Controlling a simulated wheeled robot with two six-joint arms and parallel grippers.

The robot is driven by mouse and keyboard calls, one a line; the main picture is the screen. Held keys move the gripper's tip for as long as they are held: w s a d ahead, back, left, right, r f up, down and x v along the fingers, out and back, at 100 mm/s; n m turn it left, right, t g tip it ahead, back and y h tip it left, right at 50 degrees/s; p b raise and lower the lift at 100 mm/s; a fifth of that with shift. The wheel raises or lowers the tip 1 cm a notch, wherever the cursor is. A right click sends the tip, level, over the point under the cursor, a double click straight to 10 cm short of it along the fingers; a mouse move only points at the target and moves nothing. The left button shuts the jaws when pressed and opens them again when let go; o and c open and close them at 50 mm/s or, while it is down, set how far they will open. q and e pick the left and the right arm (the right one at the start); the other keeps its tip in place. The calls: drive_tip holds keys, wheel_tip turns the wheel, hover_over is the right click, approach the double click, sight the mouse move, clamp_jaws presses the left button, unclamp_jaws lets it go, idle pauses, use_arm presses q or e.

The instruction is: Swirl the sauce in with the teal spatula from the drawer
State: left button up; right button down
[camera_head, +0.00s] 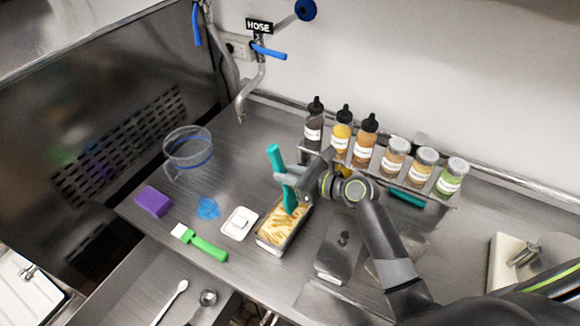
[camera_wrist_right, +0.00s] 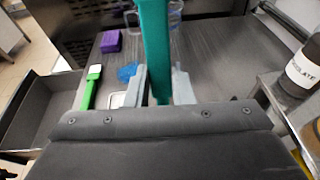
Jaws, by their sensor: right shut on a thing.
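My right gripper (camera_head: 287,177) is shut on the teal spatula (camera_head: 275,160), which stands nearly upright. Its lower end is at the pan (camera_head: 270,252) of pale yellow food with brown streaks (camera_head: 282,229); the tip is hidden, so I cannot tell how deep it goes. In the right wrist view the spatula (camera_wrist_right: 155,45) runs up between the fingers (camera_wrist_right: 158,88). An open drawer (camera_head: 128,285) at the front left holds a white spoon (camera_head: 170,302) and a metal scoop (camera_head: 208,298). My left gripper is not in view.
Several sauce bottles (camera_head: 341,136) and jars stand in a rack behind the pan. A green brush (camera_head: 205,247), purple sponge (camera_head: 153,201), blue cloth (camera_head: 208,208), white dish (camera_head: 240,223) and clear container (camera_head: 187,150) lie to the left. A tap (camera_head: 245,95) stands at the back.

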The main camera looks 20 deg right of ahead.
wheel_tip(320, 180, up, 9)
drive_tip(key=s+a+p, duration=0.1)
drive_tip(key=s+a, duration=0.1)
drive_tip(key=shift+a+f, duration=0.15)
drive_tip(key=shift+f, duration=0.05)
idle(0.9)
idle(0.5)
